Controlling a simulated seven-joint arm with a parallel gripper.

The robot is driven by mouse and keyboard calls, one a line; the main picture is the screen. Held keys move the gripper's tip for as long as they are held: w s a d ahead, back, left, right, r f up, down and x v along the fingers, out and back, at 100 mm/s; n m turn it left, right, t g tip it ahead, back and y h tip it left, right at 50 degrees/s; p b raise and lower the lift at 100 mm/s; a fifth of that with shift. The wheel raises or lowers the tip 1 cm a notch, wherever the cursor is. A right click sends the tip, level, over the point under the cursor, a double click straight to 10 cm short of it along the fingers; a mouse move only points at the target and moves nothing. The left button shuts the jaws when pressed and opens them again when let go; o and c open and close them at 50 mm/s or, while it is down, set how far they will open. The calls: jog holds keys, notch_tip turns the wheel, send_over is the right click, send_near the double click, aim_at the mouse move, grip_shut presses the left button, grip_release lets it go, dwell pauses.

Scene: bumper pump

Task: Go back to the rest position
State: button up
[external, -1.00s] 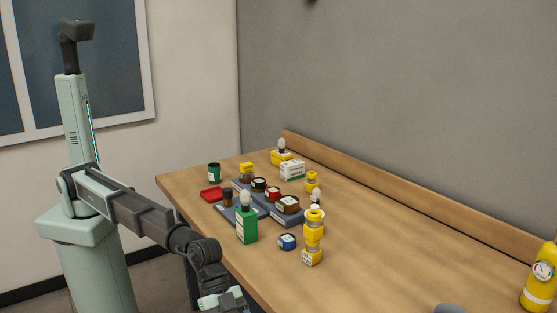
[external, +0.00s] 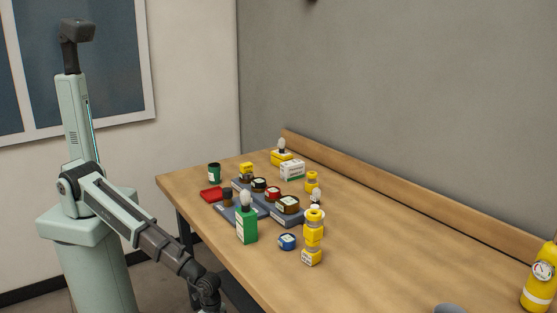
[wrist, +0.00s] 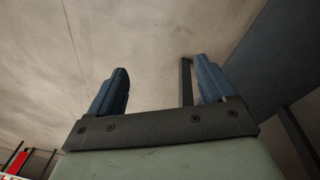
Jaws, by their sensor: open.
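My gripper (wrist: 162,88) shows in the wrist view with its two blue fingers well apart and nothing between them. It faces a plain pale floor or wall surface and a dark post; which surface it is, I cannot tell. In the external view my arm hangs down in front of the table's left edge, and the gripper itself is below the picture's bottom edge. The wooden table (external: 400,240) holds several items, all apart from my arm.
A green bottle (external: 247,226), a stacked yellow item (external: 313,238) and a blue jar (external: 287,242) stand near the front. A yellow cylinder (external: 538,285) stands at far right. The middle right of the table is clear.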

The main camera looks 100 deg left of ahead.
jog(key=s+a+f+n+g, duration=0.1)
jog(key=s+a+f, duration=0.25)
jog(key=s, duration=0.25)
jog(key=s+a+f+g+y, duration=0.1)
jog(key=s+a+f+g, duration=0.15)
jog(key=s+a, duration=0.35)
jog(key=s+a+f+n, duration=0.1)
jog(key=s+a+f, duration=0.3)
jog(key=s, duration=0.3)
jog(key=s+a+f+n+g, duration=0.1)
jog(key=s+a+g, duration=0.1)
jog(key=s, duration=0.7)
jog(key=s+a+f+n+g, duration=0.1)
jog(key=s+a, duration=0.3)
jog(key=s, duration=0.5)
jog(key=shift+a+g+y, duration=0.15)
jog(key=shift+g+y, duration=0.25)
jog(key=shift+g, duration=0.05)
jog(key=shift+s, duration=0.1)
